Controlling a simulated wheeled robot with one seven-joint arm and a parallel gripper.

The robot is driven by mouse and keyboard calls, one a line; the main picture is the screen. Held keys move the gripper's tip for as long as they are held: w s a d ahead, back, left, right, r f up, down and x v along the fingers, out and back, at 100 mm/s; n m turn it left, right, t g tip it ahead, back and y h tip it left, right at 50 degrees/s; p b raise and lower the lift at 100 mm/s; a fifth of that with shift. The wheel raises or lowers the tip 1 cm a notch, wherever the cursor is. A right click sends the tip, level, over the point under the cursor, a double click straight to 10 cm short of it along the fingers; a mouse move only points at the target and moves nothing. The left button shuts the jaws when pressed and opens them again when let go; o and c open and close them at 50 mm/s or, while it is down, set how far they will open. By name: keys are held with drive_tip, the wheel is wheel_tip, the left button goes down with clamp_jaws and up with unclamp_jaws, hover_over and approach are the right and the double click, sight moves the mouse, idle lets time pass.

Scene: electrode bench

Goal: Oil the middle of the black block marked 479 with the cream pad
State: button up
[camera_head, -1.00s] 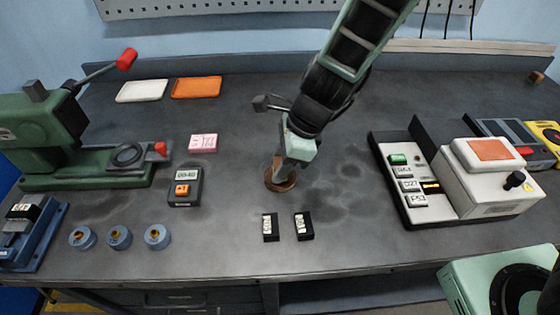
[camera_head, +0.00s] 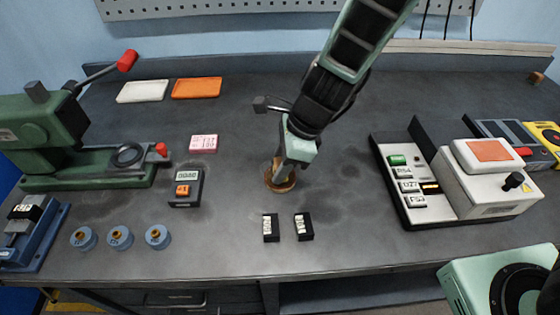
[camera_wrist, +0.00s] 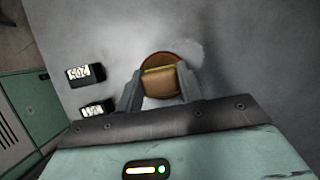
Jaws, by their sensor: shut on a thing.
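My gripper (camera_head: 281,176) points down at a round brown dish (camera_head: 269,186) in the middle of the bench. In the wrist view its fingers are shut on a tan-cream pad (camera_wrist: 166,80), which lies over the dish; I cannot tell whether it touches the dish. Two black blocks with white labels stand in front of the dish, a left one (camera_head: 270,228) and a right one (camera_head: 304,227). Another dark block with a white label (camera_head: 24,211) sits in the blue vise at far left. The labels are too small to read surely, so I cannot tell which is 479.
A green press (camera_head: 60,150) stands at left. A small grey device (camera_head: 186,188), a pink note (camera_head: 203,143) and several blue round holders (camera_head: 120,238) lie left of the dish. A white machine (camera_head: 485,180) stands at right. White (camera_head: 142,91) and orange (camera_head: 196,88) trays lie behind.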

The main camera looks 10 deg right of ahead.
drive_tip(key=shift+r+p, duration=3.3)
drive_tip(key=shift+r, duration=0.15)
